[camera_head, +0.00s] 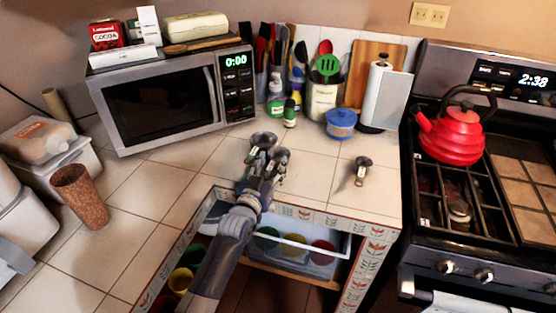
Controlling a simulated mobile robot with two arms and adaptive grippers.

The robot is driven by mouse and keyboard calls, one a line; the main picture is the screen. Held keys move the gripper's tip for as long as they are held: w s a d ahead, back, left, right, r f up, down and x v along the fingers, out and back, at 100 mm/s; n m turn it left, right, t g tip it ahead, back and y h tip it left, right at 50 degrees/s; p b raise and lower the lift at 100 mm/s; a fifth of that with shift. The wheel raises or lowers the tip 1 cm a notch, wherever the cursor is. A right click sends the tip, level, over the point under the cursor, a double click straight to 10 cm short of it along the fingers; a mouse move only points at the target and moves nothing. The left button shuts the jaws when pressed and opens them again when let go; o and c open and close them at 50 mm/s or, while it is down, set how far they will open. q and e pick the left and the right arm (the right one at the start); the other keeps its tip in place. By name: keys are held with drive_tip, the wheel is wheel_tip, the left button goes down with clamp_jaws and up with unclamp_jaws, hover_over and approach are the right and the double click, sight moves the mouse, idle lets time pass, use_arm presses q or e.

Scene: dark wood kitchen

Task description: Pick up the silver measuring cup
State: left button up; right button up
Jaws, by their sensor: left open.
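A small silver measuring cup (362,163) lies on the tiled counter, right of the middle, with its short handle pointing toward the front edge. My left gripper (268,152) is over the counter to the left of the cup, a good hand's width from it. Its fingers are apart and point toward the back wall. Dark rounded shapes at the fingertips are too small to tell apart clearly. I see nothing held in it. My right gripper is not in view.
A microwave (170,100) stands at the back left. A cork-coloured tumbler (80,195) is left. The stove with a red kettle (452,134) is right.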

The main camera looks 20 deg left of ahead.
use_arm(q)
drive_tip(key=shift+w, duration=0.4)
drive_tip(key=shift+d, duration=0.1)
clamp_jaws()
